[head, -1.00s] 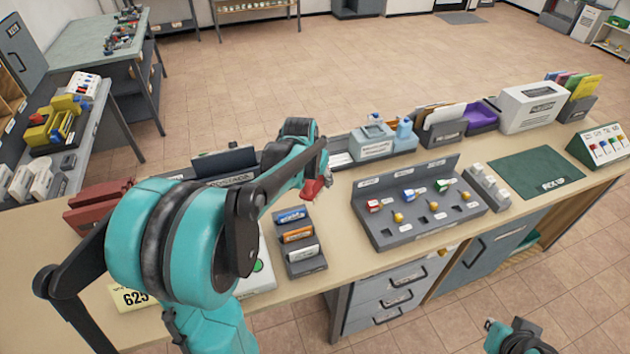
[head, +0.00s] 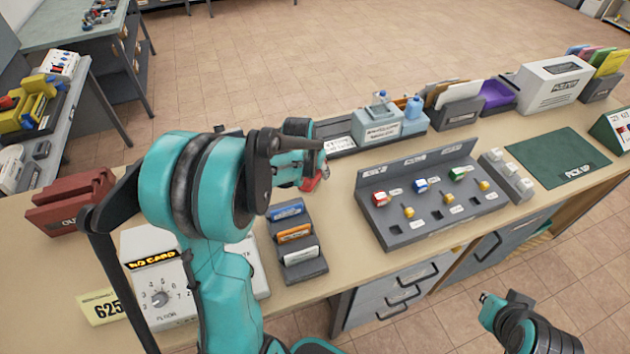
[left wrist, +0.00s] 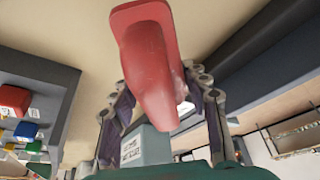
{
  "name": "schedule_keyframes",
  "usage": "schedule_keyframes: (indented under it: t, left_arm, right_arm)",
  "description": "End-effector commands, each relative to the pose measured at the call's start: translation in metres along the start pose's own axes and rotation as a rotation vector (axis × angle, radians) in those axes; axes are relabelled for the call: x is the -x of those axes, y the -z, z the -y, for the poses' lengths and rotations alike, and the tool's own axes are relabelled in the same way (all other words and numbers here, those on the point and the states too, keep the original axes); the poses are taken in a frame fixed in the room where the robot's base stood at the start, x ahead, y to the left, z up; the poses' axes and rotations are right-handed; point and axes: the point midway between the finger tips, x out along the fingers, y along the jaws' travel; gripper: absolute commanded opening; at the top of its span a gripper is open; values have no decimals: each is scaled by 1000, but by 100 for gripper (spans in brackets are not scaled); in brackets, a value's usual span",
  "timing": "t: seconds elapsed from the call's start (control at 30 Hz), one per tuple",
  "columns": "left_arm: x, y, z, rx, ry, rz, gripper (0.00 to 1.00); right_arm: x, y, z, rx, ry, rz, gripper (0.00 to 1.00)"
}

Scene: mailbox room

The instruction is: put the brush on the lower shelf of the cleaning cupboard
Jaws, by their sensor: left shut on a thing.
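The brush (left wrist: 150,70) is red with a broad flat end, and it fills the middle of the left wrist view. My left gripper (left wrist: 165,115) is shut on it, with a finger on either side. In the head view a small red part of the brush (head: 311,184) shows below my left gripper (head: 318,170), above the counter.
Grey drawers (head: 390,292) are below. The floor in front is clear.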

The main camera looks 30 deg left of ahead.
Motion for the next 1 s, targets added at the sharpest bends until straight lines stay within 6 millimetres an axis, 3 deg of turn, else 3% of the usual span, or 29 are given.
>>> schedule_keyframes:
  t: [0.23,0.6,0.63,0.7,1.0]
  left_arm:
    - [-32,-13,0,0,0,0,14]
    - [-36,-14,0,0,0,0,14]
    - [-35,-14,0,0,0,0,51]
    - [-34,-14,0,0,0,0,67]
    - [-33,-14,0,0,0,0,67]
  right_arm:
    - [-12,-9,0,0,0,0,0]
    - [-14,-10,0,0,0,0,0]
    - [-14,-10,0,0,0,0,0]
    - [-13,-9,0,0,0,0,0]
    - [-12,-9,0,0,0,0,0]
